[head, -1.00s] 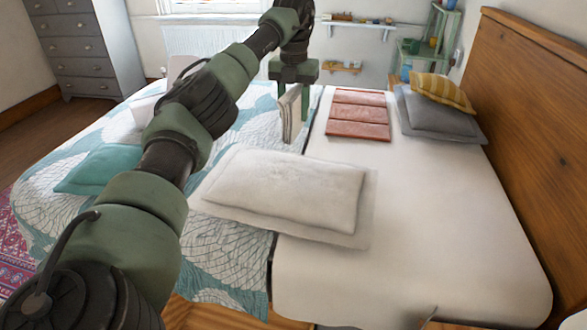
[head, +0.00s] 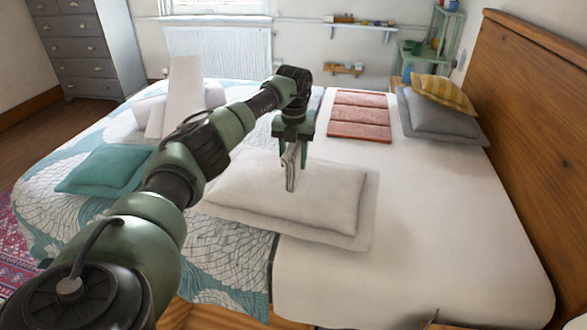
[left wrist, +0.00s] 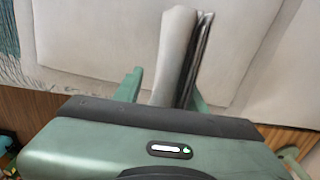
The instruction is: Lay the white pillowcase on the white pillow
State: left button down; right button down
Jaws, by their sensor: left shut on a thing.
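The white pillowcase (head: 292,172) is folded into a narrow strip and hangs upright from my left gripper (head: 293,150). The gripper is shut on it. In the left wrist view the folded pillowcase (left wrist: 174,50) stands out between the green fingers (left wrist: 165,90), with a dark edge along one side. The white pillow (head: 328,200) lies flat across the middle of the bed, with a wide flat border. The pillowcase is over its middle; I cannot tell whether it touches. The pillow also shows in the left wrist view (left wrist: 100,40). My right gripper is out of view.
A folded red cloth (head: 358,116) lies on the white sheet beyond the pillow. Grey and yellow pillows (head: 440,118) rest by the wooden headboard (head: 530,120). A teal cushion (head: 105,168) lies on the patterned quilt at left. The sheet to the right is clear.

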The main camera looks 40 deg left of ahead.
pick_arm(q)
jog(key=shift+f, duration=1.7)
jog(key=shift+f, duration=0.15)
jog(key=c, duration=0.8)
grip_release()
jog(key=shift+f, duration=0.1)
notch_tip(320, 180, up, 13)
jog(key=shift+f, duration=0.2)
